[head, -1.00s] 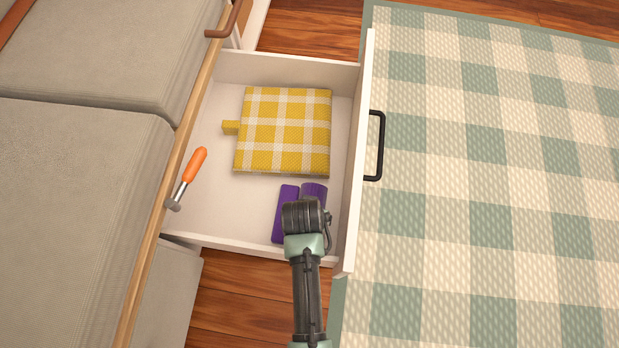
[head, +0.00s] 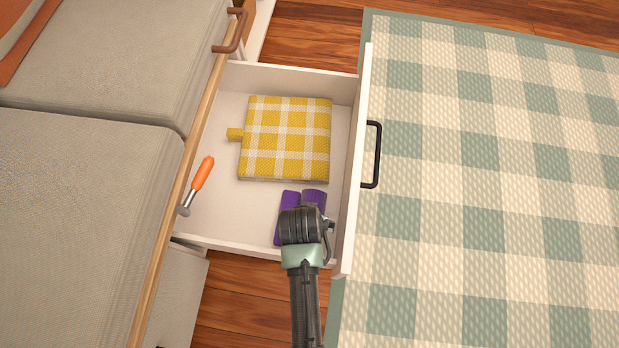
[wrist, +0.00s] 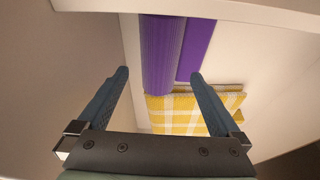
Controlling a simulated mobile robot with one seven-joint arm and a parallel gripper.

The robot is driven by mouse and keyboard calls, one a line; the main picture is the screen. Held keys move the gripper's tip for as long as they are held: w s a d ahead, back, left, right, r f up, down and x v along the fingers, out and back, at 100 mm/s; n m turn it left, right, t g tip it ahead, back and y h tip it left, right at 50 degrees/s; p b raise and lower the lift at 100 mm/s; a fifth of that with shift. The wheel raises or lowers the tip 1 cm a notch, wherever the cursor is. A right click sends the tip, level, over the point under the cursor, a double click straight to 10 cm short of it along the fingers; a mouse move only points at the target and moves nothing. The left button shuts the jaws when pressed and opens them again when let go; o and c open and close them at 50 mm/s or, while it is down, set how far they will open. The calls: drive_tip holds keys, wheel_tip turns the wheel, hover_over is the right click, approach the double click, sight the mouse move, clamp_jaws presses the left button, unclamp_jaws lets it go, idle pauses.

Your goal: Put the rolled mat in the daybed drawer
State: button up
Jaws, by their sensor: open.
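The rolled mat (head: 313,197) is purple, with a roll and a flatter strip beside it. It lies inside the open white daybed drawer (head: 215,212), at the near right corner. In the wrist view, the mat (wrist: 162,60) appears beyond and between my fingers. My gripper (wrist: 159,75) is open, with one finger on each side of the roll's line, and nothing is clamped. In the head view my wrist hides the fingers and part of the mat.
A yellow checked folded cloth item (head: 286,139) lies in the drawer behind the mat. An orange-handled tool (head: 201,175) is at the daybed's wooden edge. A green checked rug (head: 480,190) lies to the right, under the drawer front's black handle (head: 376,155).

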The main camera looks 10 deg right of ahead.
drive_tip(key=w+r+n+t+p, duration=0.1)
drive_tip(key=w+r+t, duration=0.45)
drive_tip(key=r, duration=0.95)
drive_tip(key=w+r+t+p, duration=0.1)
drive_tip(key=w+r+t, duration=0.2)
drive_tip(key=w+r, duration=0.9)
drive_tip(key=w+r+n+t+p, duration=0.1)
drive_tip(key=w+r+t, duration=0.3)
drive_tip(key=r, duration=1.5)
drive_tip(key=s+a+r+t, duration=0.1)
drive_tip(key=s+r+t, duration=0.3)
drive_tip(key=r, duration=0.7)
drive_tip(key=s+a+r+n+t, duration=0.1)
drive_tip(key=s+r+t, duration=0.3)
drive_tip(key=r, duration=0.8)
drive_tip(key=s+a+r+n+t+y, duration=0.1)
drive_tip(key=s+r+t, duration=0.3)
drive_tip(key=s+r, duration=0.3)
wheel_tip(320, 180, up, 4)
drive_tip(key=shift+r, duration=0.2)
